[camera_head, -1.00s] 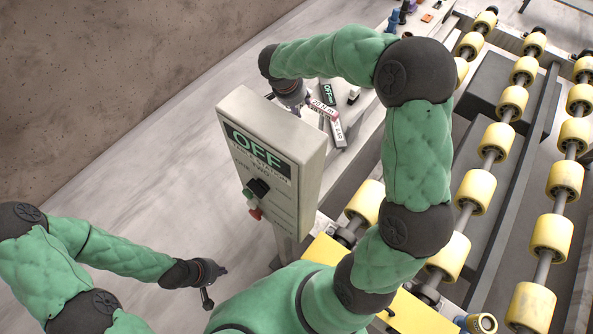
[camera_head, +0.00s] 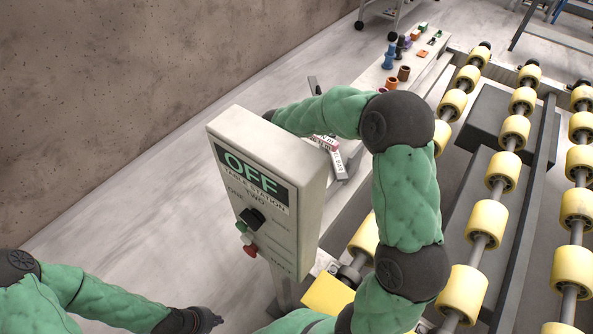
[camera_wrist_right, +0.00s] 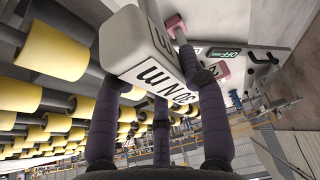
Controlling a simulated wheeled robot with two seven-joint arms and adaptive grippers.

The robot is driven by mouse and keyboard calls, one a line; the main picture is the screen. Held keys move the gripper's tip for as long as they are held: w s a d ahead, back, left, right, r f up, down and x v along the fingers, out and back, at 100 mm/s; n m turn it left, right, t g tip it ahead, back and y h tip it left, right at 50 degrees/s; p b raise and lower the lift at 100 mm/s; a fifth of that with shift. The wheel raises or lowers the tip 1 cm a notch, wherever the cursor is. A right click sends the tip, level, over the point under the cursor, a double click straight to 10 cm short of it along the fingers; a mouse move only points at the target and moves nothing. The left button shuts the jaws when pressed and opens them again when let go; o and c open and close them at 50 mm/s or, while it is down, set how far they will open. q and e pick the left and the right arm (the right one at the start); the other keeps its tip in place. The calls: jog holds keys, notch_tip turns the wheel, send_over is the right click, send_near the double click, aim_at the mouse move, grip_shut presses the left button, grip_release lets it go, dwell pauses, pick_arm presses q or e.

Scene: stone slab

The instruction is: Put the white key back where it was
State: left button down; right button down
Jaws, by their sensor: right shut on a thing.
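In the right wrist view, a white block with a black-lettered label, which looks like the white key (camera_wrist_right: 126,42), sits between the fingers of my right gripper (camera_wrist_right: 158,84), which is shut on it. A pink-ended piece (camera_wrist_right: 174,24) lies beyond it. In the head view the right gripper is hidden behind the OFF control box (camera_head: 275,150). A white labelled piece with a red end (camera_head: 325,142) and another labelled piece (camera_head: 339,165) show beside that arm. My left gripper (camera_head: 217,320) is at the bottom edge, small and dark; its fingers are not clear.
The control box stands close in front of my right arm. Roller conveyors with yellow rollers (camera_head: 489,220) run along the right. A pale ledge (camera_head: 372,85) behind carries blue and brown cups (camera_head: 388,58) and small coloured pieces. Bare floor lies left of the box.

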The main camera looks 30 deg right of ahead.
notch_tip(320, 180, down, 4)
jog(key=shift+f+b, duration=0.15)
jog(key=shift+b, duration=0.25)
jog(key=shift+f+b, duration=0.2)
jog(key=shift+b, duration=0.1)
jog(key=c, duration=0.7)
grip_release()
jog(key=shift+r, duration=0.1)
jog(key=p+v, duration=0.2)
jog(key=v, duration=0.5)
jog(key=shift+a+r, duration=0.1)
jog(key=shift+r, duration=0.2)
